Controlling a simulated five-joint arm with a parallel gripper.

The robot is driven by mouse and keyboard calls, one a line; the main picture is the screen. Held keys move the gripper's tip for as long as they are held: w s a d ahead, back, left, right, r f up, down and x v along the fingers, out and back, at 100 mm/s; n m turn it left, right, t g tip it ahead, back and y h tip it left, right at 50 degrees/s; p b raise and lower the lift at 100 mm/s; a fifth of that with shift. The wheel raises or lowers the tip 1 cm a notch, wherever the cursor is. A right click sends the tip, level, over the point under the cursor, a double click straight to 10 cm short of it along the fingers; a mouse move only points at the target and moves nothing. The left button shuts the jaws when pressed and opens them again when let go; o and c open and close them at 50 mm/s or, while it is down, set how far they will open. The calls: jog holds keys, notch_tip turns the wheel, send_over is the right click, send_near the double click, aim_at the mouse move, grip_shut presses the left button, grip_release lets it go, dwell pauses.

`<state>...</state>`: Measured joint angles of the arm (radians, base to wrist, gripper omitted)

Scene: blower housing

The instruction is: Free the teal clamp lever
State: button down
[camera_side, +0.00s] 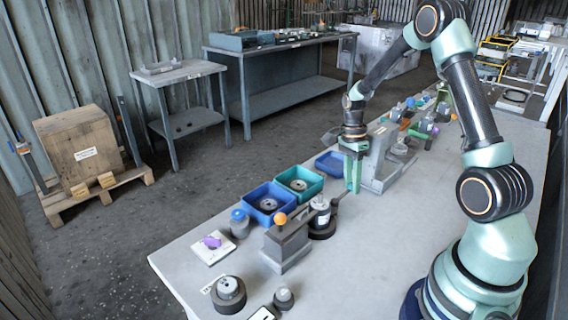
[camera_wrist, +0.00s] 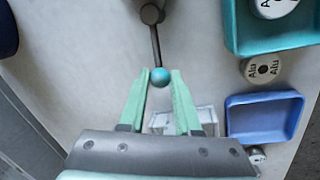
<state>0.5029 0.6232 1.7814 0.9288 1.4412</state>
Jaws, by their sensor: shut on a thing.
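The teal clamp lever shows in the wrist view as a thin dark rod with a teal ball knob (camera_wrist: 160,77) at its near end. The rod runs up the picture to a dark round pivot (camera_wrist: 151,13). My gripper (camera_wrist: 161,74) has its two pale green fingers on either side of the knob, shut on it. In the side view my gripper (camera_side: 352,172) points down at the table beside a grey upright fixture (camera_side: 379,160). The knob cannot be made out there, hidden by the fingers.
A teal tray (camera_side: 318,187) and a blue tray (camera_side: 250,196) hold round parts. An empty blue tray (camera_wrist: 290,116) lies right of my gripper in the wrist view. A grey block with an orange knob (camera_side: 281,218) stands nearer the front. The table's front right is clear.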

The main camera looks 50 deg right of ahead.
jog(key=shift+r, duration=0.1)
jog(key=shift+s+a+m, duration=0.1)
jog(key=shift+s+m, duration=0.35)
jog(key=shift+m, duration=0.35)
jog(key=shift+s+a+m, duration=0.1)
jog(key=shift+s+m, duration=0.35)
jog(key=shift+m, duration=0.35)
jog(key=shift+s+a+m, duration=0.25)
jog(key=shift+s+m, duration=0.6)
jog(key=shift+m, duration=0.45)
jog(key=c, duration=0.6)
grip_release()
jog(key=shift+w+r, duration=0.1)
jog(key=shift+r, duration=0.25)
jog(key=r, duration=0.3)
jog(key=w+r, duration=0.1)
jog(key=r, duration=0.3)
jog(key=d+r, duration=0.1)
jog(key=r, duration=0.3)
jog(key=shift+w, duration=0.35)
